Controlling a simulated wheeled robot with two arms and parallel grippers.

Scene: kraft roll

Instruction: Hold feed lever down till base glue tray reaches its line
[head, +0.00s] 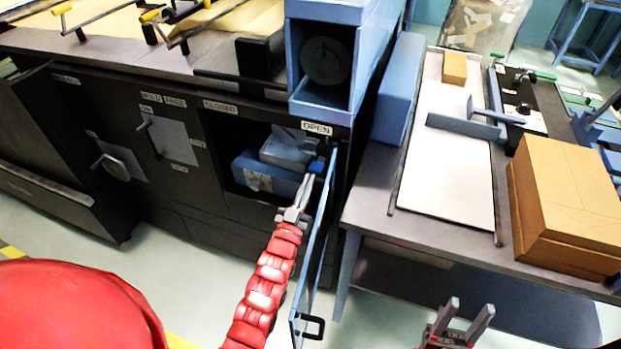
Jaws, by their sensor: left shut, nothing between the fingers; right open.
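A dark machine cabinet has an open compartment, with its blue-edged door (318,255) swung out under the label "OPEN" (317,128). Inside are a blue box-like part (262,178) and a grey part (288,150). A small blue piece (317,165) shows at the compartment's right side; I cannot tell whether it is the feed lever. My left gripper (315,176) is shut and empty, reaching up to that blue piece; whether they touch is unclear. I cannot make out the glue tray's level or its line. My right gripper (463,316) is open and empty, low in front of the bench.
The bench (372,212) at right holds a white board (450,180), a large cardboard box (566,205) and a small brown block (454,67). Closed panels with handles (112,165) line the cabinet's left. Floor is clear between cabinet and bench front.

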